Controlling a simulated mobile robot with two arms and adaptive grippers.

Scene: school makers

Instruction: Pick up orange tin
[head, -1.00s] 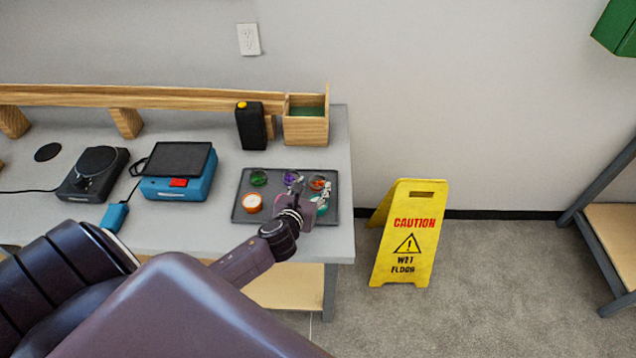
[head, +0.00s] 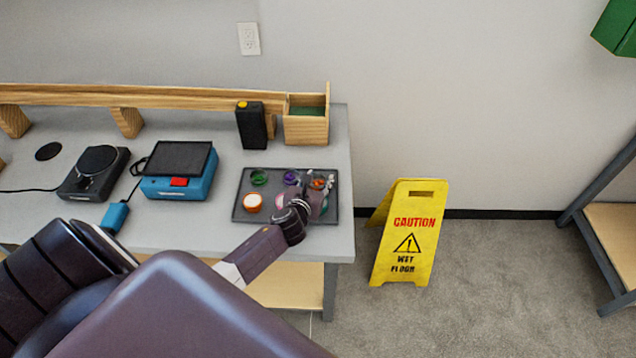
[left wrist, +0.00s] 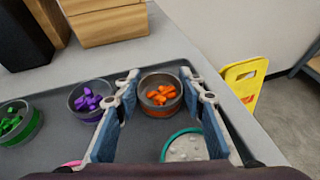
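The orange tin (left wrist: 161,112), a round grey tin with an orange band and orange pieces inside, stands upright on the dark tray (head: 242,185). In the head view the orange tin (head: 317,184) is at the tray's back right, partly hidden by my gripper. My left gripper (left wrist: 160,76) is open and empty, its two blue-padded fingers spread left and right of the orange tin in the left wrist view. The head view shows the left gripper (head: 322,185) low over the tray's right part. I cannot tell whether the fingers touch the tin. My right gripper is not in view.
A purple tin (left wrist: 90,98) and a green tin (left wrist: 18,122) stand left of the orange one. A teal-rimmed tin (left wrist: 185,148) is close in front. An orange-rimmed tin with white top (head: 252,202) is front left. A wooden box (head: 306,128) stands behind the tray.

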